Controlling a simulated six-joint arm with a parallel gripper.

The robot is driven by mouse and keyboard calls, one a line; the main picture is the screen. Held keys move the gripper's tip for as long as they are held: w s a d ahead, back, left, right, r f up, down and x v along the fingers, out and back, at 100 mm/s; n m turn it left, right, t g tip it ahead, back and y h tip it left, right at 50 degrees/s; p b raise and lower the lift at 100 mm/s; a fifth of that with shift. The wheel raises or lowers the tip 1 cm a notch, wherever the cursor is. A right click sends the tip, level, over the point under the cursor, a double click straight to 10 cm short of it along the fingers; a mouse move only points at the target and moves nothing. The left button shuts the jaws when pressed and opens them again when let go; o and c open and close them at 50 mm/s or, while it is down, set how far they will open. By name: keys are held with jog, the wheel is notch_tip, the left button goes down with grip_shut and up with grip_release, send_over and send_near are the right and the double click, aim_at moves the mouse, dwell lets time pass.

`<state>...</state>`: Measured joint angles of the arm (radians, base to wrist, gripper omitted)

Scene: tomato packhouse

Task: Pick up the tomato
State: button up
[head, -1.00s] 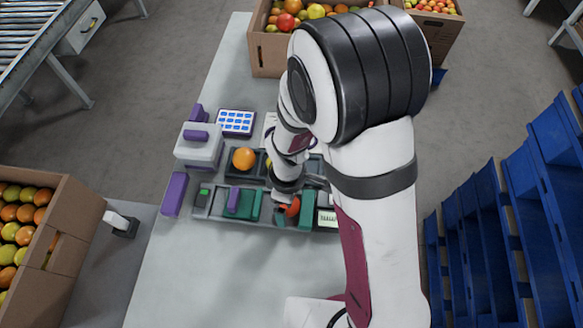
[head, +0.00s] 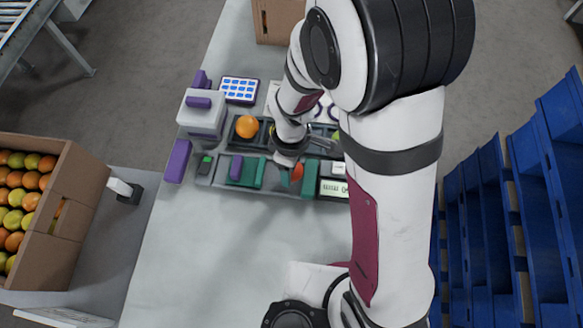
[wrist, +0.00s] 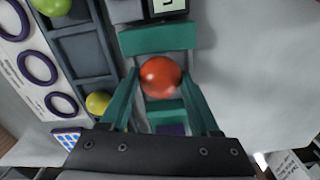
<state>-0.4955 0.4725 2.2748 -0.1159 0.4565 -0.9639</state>
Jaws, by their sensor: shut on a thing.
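The red tomato (wrist: 160,77) sits between the two teal fingers of my gripper (wrist: 160,85) in the wrist view, and my gripper is shut on it. In the head view, the tomato (head: 297,172) shows as a small red patch at my gripper (head: 292,174), partly hidden by the wrist. It is over the front row of the grey tray (head: 215,183), between teal blocks; I cannot tell how far it is above the tray floor. An orange tomato (head: 247,127) lies in the back row.
A yellow tomato (wrist: 98,103) and a green one (wrist: 52,5) lie beside my gripper. A small display (head: 334,188) stands at the right of the tray. A grey-purple box (head: 203,112) and blue-square pad (head: 240,89) are at back left. The front table (head: 220,250) is clear.

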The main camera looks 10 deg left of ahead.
notch_tip(320, 180, up, 2)
jog(key=shift+r, duration=0.1)
jog(key=d+r, duration=0.6)
jog(key=d, duration=0.5)
jog(key=w+a+f, duration=0.1)
jog(key=w+a, duration=0.2)
jog(key=w, duration=0.3)
jog(key=w+a+f, duration=0.2)
jog(key=w+a, duration=0.1)
jog(key=w, duration=0.4)
jog(key=w+a+f, duration=0.2)
jog(key=w+a, duration=0.1)
jog(key=w, duration=0.4)
jog(key=shift+w+f, duration=0.2)
jog(key=shift+f, duration=2.3)
jog(key=shift+f, duration=0.5)
jog(key=o, duration=1)
jog(key=c, duration=0.3)
jog(key=shift+c, duration=0.2)
